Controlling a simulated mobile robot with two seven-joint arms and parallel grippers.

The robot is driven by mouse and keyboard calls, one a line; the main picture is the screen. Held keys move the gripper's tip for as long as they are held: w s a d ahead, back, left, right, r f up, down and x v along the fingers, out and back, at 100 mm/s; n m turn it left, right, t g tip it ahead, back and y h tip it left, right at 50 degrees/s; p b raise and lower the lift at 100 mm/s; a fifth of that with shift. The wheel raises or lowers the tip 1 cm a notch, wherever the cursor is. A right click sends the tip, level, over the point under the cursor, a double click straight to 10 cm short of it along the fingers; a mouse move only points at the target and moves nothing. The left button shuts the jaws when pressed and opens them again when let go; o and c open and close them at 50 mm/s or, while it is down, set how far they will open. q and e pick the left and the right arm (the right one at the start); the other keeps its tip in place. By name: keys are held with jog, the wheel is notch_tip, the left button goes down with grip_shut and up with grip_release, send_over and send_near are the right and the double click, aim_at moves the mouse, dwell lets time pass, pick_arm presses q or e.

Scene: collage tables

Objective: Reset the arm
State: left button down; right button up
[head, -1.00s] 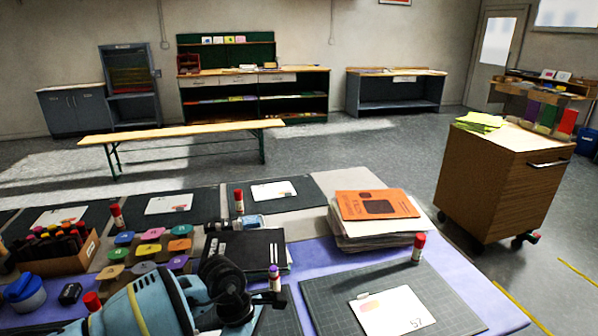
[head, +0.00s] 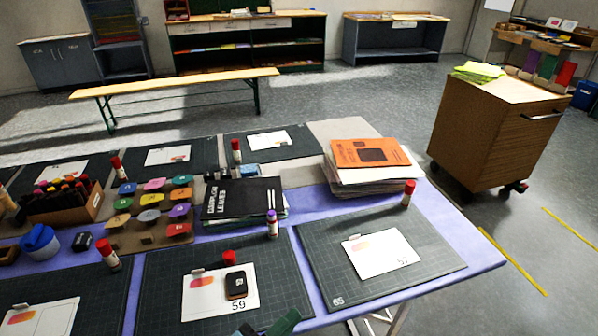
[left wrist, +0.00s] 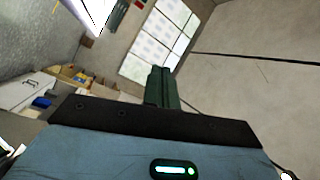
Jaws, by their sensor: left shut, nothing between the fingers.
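My right gripper is in neither view.
The collage table (head: 455,240) holds dark cutting mats (head: 330,275), cards, glue sticks (head: 272,222), a black book (head: 243,198), a paper stack with an orange book (head: 365,153), and a marker box (head: 75,207). A wooden cart (head: 490,130) stands right; floor between is clear.

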pick_arm(q)
jog(key=s+a+f+n+g+y+p, duration=0.1)
jog(key=s+a+f+n+g+y, duration=0.4)
jog(key=s+a+f+n+y, duration=0.7)
jog(key=s+a+f+n, duration=0.6)
jog(key=s+n, duration=0.2)
jog(key=shift+s, duration=0.4)
jog(key=shift+a+r, duration=0.1)
